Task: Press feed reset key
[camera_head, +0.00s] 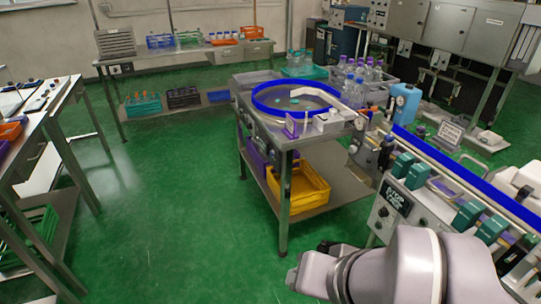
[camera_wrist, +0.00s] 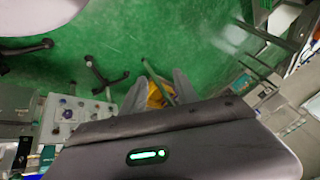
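A grey panel with several knobs or buttons (camera_wrist: 75,115) shows at the left in the wrist view. I cannot tell which small control is the feed reset key. My gripper (camera_wrist: 160,84) points over the floor in the wrist view, its two grey fingers apart with nothing between them. It is to the right of the panel and not touching it. In the head view my arm hides the lower right.
A steel table (camera_head: 284,143) with a blue-rimmed round feeder (camera_head: 258,106) and a yellow bin (camera_head: 308,190) on its lower shelf stands left of the machine. A blue-edged conveyor (camera_head: 470,174) runs right. Green floor (camera_head: 170,200) is open at the left. Caster legs (camera_wrist: 100,75) lie near the panel.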

